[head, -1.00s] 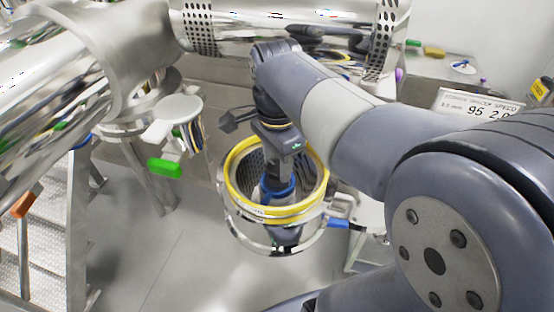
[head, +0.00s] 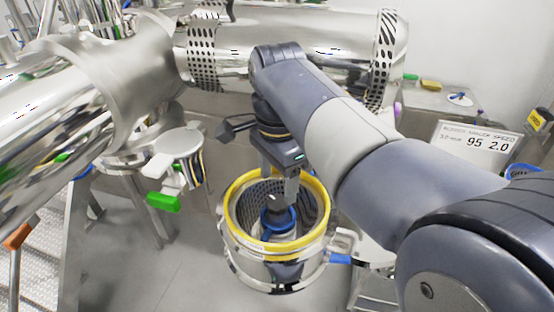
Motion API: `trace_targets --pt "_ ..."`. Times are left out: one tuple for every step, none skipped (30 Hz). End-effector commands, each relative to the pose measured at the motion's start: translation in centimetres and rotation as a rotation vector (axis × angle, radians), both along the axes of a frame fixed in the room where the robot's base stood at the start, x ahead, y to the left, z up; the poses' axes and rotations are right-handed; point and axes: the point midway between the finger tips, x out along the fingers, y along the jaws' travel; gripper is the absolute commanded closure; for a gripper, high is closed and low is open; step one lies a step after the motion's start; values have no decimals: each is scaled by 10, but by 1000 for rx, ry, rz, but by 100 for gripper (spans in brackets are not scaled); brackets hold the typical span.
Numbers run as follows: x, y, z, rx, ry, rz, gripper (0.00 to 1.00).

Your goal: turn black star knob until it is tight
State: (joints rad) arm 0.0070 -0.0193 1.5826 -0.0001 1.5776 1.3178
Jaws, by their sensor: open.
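A steel vessel with a yellow rim (head: 322,207) and perforated inner wall stands in the middle of the head view. Inside it is a blue round part (head: 278,222) with a small dark piece (head: 274,203) on top. This may be the black star knob, but its star shape cannot be made out. My gripper (head: 288,200) points down into the vessel, close above and beside the dark piece. Its jaws are open, though the fingertips are small and overlap the dark piece. I cannot tell whether they touch it.
A blue-handled latch (head: 340,258) sticks out right of the vessel. A large steel pipe assembly (head: 120,85) fills the upper left, with a green handle (head: 163,202) below it. A sign reading 95 2.0 (head: 477,147) stands at the right.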

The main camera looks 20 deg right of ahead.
Motion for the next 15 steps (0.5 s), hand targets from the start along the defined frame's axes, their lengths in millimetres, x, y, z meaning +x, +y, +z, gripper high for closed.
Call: trace_targets --pt "1 0 10 0 -5 0 36" --pt "1 0 16 0 -4 0 36" --pt "1 0 23 0 -3 0 36" --pt "1 0 28 0 -4 0 36" --pt "0 0 33 0 -2 0 36" --pt "1 0 38 0 -2 0 36" --pt "0 0 42 0 -1 0 36" --pt "1 0 45 0 -2 0 36" --pt "0 0 49 0 -1 0 36" --pt "0 0 52 0 0 0 36" --pt "0 0 54 0 0 0 36" --pt "0 0 56 0 0 0 36" --pt "0 0 57 0 0 0 36" --pt "0 0 57 0 1 0 36" --pt "0 0 58 0 1 0 36"
